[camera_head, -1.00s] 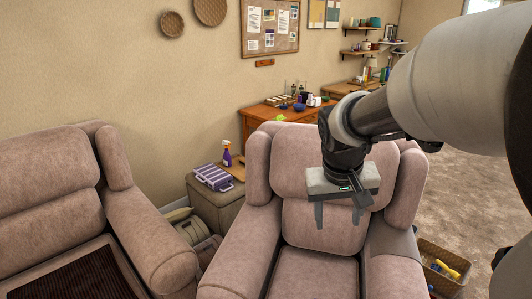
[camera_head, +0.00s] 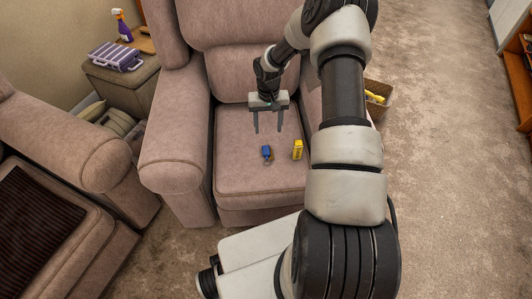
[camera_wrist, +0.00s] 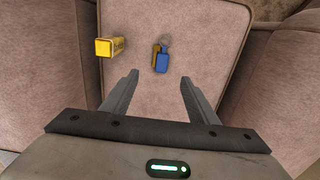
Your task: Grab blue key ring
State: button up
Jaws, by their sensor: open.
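The blue key ring (camera_head: 266,152) lies on the seat cushion of the pink armchair (camera_head: 232,190), near its front. In the wrist view the blue key ring (camera_wrist: 161,62) shows a blue tag, a grey round ring at its upper end and a yellowish piece beside it. My gripper (camera_head: 268,132) is open and empty above the seat, behind the key ring as seen from the head camera. In the wrist view my gripper's fingers (camera_wrist: 158,78) are spread, and the key ring lies beyond and roughly between their tips, apart from them.
A yellow box (camera_head: 298,149) lies on the same seat, right of the key ring; it also shows in the wrist view (camera_wrist: 110,47). The armchair's armrests (camera_head: 178,140) flank the seat. A basket (camera_head: 378,97) with yellow things stands on the floor at the right.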

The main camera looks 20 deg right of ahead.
jog(key=b, duration=0.2)
send_over(268, 153)
jog(key=f, duration=0.8)
jog(key=shift+w+f, duration=0.25)
jog(key=shift+f, duration=0.05)
notch_tip(268, 153, down, 5)
jog(key=shift+s+f+b, duration=0.1)
jog(key=shift+b, duration=0.55)
jog(key=c, duration=1.1)
